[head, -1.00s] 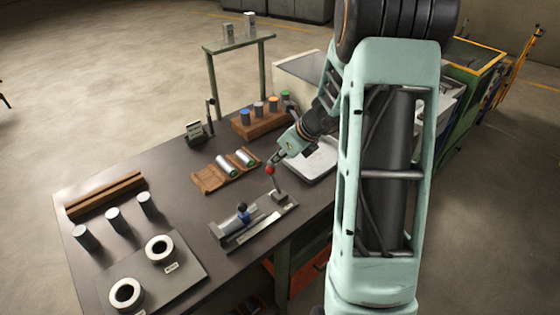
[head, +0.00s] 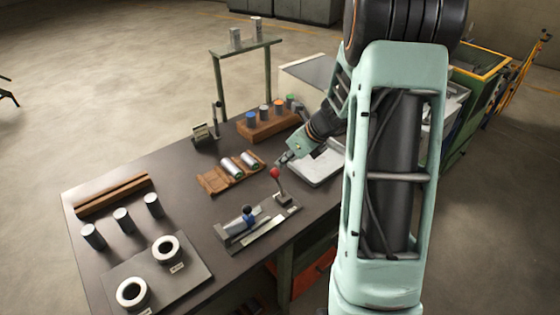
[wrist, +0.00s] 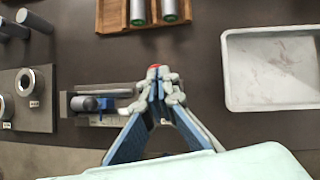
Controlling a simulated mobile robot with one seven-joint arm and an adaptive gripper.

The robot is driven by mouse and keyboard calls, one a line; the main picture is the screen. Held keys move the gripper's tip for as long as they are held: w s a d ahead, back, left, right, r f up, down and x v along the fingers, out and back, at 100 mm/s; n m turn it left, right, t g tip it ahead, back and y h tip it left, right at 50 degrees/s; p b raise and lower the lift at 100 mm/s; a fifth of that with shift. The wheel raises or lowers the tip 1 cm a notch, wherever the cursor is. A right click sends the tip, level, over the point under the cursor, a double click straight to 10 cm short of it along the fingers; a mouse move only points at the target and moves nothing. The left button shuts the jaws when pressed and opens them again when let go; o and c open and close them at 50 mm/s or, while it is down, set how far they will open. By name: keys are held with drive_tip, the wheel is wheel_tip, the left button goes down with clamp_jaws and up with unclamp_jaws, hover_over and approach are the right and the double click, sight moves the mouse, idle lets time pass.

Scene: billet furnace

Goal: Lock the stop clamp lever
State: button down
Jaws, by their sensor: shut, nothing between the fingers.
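The stop clamp lever is a thin rod with a red knob (head: 275,173), standing nearly upright with a slight lean to the left. It rises from the right end of the grey stop fixture (head: 235,236), which carries a blue-knobbed part (head: 248,213). My gripper (head: 285,157) is just above and behind the red knob, its fingers shut and empty. In the wrist view the shut fingertips (wrist: 158,78) cover most of the lever. Only a sliver of the red knob (wrist: 154,66) shows past them; I cannot tell whether they touch.
A white tray (head: 318,167) lies right of the lever. A brown rack with silver cylinders (head: 212,182) lies behind it, and a wooden block with coloured-top cylinders (head: 262,130) is further back. A plate with two rings (head: 190,270) is front left. Open bench surface lies left of the fixture.

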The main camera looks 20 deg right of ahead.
wheel_tip(320, 180, up, 11)
drive_tip(key=d, duration=0.1)
drive_tip(key=shift+d+r+p, duration=0.2)
drive_tip(key=shift+d+p, duration=0.15)
